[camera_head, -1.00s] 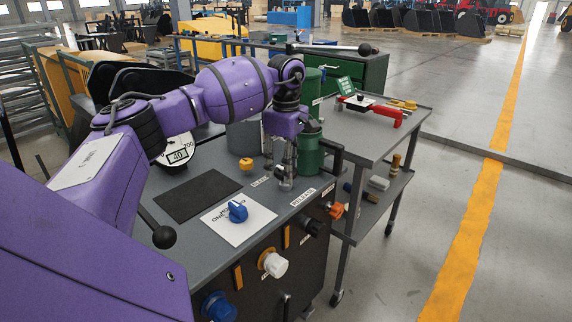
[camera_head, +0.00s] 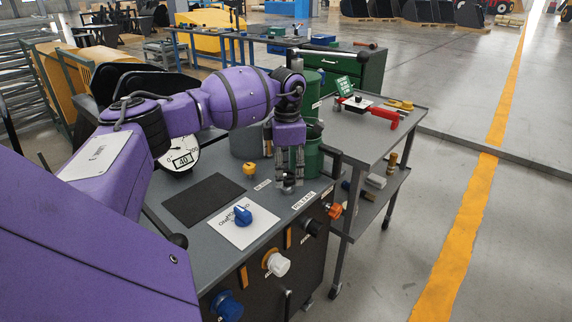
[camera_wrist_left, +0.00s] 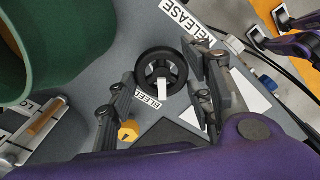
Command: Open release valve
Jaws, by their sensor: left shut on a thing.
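The release valve (camera_wrist_left: 161,72) is a dark round handwheel with a white bar across it, on the grey bench top near the RELEASE label (camera_head: 303,200). My left gripper (camera_head: 290,183) points down over the valve, its fingers closed around the wheel from both sides. The wrist view shows a finger of my left gripper (camera_wrist_left: 160,85) on either side of the wheel. In the head view the fingers mostly hide the valve. Purple and dark parts of my right arm show at the upper right of the wrist view; its jaw opening is unclear.
A green cylinder (camera_head: 308,158) stands close behind the valve. A yellow knob (camera_head: 250,169), a blue knob (camera_head: 242,215) on a white plate and a black mat (camera_head: 203,198) are to the left. A cart (camera_head: 362,145) with tools stands to the right.

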